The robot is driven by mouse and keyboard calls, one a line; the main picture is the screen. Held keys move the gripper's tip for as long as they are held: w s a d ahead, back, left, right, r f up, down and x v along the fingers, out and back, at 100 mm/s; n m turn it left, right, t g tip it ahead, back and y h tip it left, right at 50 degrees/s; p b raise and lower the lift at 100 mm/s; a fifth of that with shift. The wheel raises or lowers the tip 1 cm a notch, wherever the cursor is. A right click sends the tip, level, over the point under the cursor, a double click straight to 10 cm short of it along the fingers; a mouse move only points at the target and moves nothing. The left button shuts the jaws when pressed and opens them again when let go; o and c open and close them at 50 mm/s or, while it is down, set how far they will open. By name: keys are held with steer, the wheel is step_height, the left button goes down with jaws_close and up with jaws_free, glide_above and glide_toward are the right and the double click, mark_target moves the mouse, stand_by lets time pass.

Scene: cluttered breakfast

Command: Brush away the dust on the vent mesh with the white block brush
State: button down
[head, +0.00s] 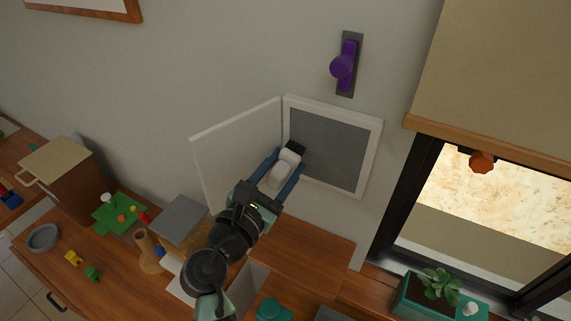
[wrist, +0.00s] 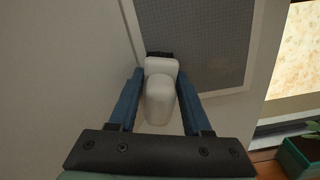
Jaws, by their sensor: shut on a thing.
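The vent mesh (head: 341,146) is a grey panel in a white frame on the wall, with its white door (head: 236,150) swung open to the left. It also fills the upper part of the wrist view (wrist: 205,45). My gripper (head: 286,170) is shut on the white block brush (head: 285,162), whose dark bristles point at the mesh's left side. In the wrist view the brush (wrist: 160,95) sits between my blue fingers. The bristles overlap the mesh's lower left edge there; I cannot tell whether they touch. No distinct dust patch is clear to me.
A purple knob (head: 342,66) is on the wall above the vent. A window with a planter (head: 435,292) is at the right. The wooden counter (head: 125,270) below holds a grey bowl (head: 43,238), a green board (head: 112,222) and a grey-topped box (head: 181,217).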

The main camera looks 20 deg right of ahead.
mark_target(273, 181)
steer(key=shift+p+v, duration=0.85)
steer(key=shift+v, duration=1.85)
steer(key=shift+a, duration=0.1)
steer(key=shift+p+v, duration=0.35)
steer(key=shift+v, duration=1.2)
steer(key=shift+f, duration=0.15)
steer(key=shift+f+b, duration=0.35)
steer(key=s+a+f+n+t+y+b, duration=0.1)
steer(key=a+f+n+t+y+b, duration=0.1)
steer(key=f+b, duration=0.3)
steer(key=s+a+f+n+t+y+b, duration=0.2)
steer(key=a+f+y+b, duration=0.2)
steer(key=f, duration=0.7)
steer(key=s+a+f+n+t+y+b, duration=0.1)
steer(key=a+f+n+t+y+b, duration=0.1)
steer(key=a+f+b, duration=0.3)
step_height(273, 181, down, 3)
steer(key=shift+s+r+n+y+b, duration=0.1)
steer(key=shift+s+n+y+b, duration=0.4)
steer(key=shift+b, duration=0.45)
